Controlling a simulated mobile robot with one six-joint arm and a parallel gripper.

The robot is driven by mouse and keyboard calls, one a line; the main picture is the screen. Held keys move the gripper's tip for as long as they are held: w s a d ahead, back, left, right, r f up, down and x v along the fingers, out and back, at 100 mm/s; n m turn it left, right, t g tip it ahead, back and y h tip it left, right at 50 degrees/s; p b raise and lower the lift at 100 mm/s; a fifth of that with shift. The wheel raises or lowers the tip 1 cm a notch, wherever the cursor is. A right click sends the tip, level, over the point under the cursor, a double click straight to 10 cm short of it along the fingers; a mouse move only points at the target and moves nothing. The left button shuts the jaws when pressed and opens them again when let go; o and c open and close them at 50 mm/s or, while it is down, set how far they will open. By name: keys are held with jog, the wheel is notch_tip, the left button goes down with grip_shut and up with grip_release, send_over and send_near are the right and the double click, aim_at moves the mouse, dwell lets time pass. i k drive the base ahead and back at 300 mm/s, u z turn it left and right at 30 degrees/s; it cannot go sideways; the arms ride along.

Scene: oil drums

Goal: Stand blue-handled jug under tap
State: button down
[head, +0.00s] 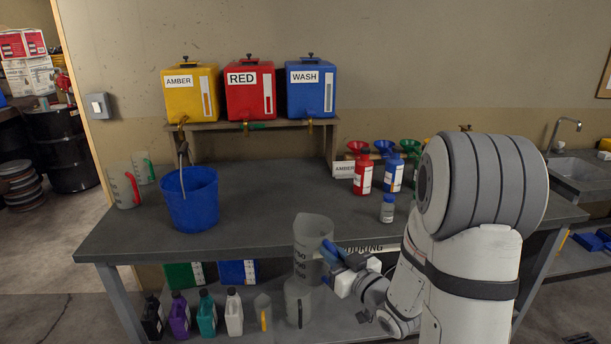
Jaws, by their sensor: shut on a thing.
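My gripper (343,275) is shut on the blue handle of a translucent grey jug (311,232). The jug is held roughly upright at the bench's front edge, in front of the lower shelf; my gripper hides part of its handle. Three tanks stand on a raised stand at the back: yellow AMBER (190,97), red RED (250,92) and blue WASH (311,92). Each has a tap low on its front: the amber tap (182,123), the red tap (246,127) and the wash tap (310,126).
A blue bucket (190,203) stands on the bench (260,220) at left, near red-handled (123,186) and green-handled (144,168) jugs. Red (362,175) and blue (394,172) bottles with funnels and a small bottle (388,209) stand at right. The middle is clear. Several containers sit below.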

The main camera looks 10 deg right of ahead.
aim_at(308, 111)
jog(key=i, duration=1.25)
jog(key=z, duration=0.05)
